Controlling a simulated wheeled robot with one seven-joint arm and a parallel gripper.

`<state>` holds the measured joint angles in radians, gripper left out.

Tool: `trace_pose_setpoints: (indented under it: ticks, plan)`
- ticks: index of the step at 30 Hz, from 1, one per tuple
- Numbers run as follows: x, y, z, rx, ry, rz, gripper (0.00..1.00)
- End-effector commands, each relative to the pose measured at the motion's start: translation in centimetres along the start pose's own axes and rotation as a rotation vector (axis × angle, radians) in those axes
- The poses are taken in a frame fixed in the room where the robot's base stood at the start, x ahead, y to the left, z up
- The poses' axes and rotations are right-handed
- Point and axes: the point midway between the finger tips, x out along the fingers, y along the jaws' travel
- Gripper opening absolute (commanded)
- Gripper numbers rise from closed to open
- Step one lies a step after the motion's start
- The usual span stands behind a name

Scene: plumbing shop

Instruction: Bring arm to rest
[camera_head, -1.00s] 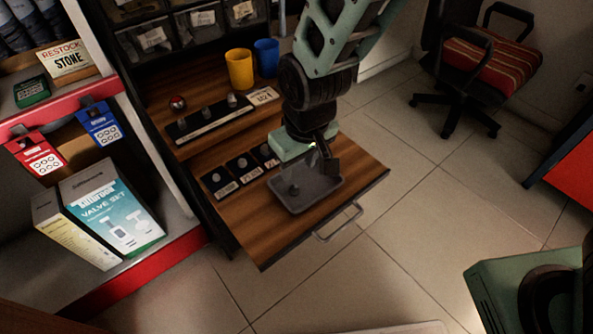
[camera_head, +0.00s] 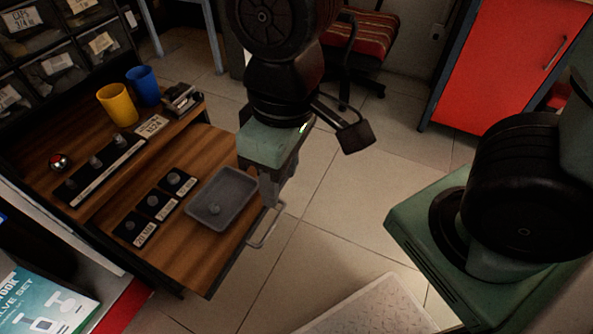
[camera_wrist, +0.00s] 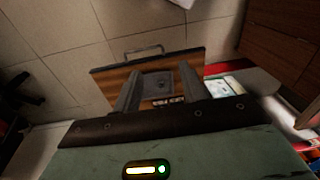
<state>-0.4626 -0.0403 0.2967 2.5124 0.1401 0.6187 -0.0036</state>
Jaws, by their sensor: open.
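My gripper (camera_head: 268,188) hangs from my arm at the top middle of the head view, above and to the right of the pulled-out wooden drawer board (camera_head: 190,262). In the wrist view my gripper (camera_wrist: 157,84) has its two fingers wide apart with nothing between them. The tray also shows in the wrist view (camera_wrist: 160,79), well beyond the fingers. A finger overlaps the tray's right edge in the head view, so their gap there is hard to judge.
Yellow (camera_head: 118,104) and blue (camera_head: 144,86) cups stand at the back of the bench. Several black label holders with knobs lie on the board. A red cabinet (camera_head: 500,70) and a chair (camera_head: 362,40) stand behind.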

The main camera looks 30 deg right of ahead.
Motion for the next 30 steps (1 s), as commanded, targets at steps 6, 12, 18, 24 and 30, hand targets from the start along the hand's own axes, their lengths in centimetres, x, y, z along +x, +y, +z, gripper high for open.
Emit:
trace_pose_setpoints:
  ticks: [6, 12, 18, 24, 30]
  plan:
    - [-0.6, 0.3, 2.5, -0.019, -0.015, 0.036, 0.42]
    - [-0.6, 0.3, 2.5, -0.02, -0.016, 0.035, 0.42]
    - [-1.8, 0.2, 2.4, -0.019, -0.015, 0.034, 0.42]
    - [-6.5, -0.2, 2.1, -0.019, -0.015, 0.034, 0.42]
    - [-13.0, -0.7, 1.8, -0.018, -0.014, 0.034, 0.42]
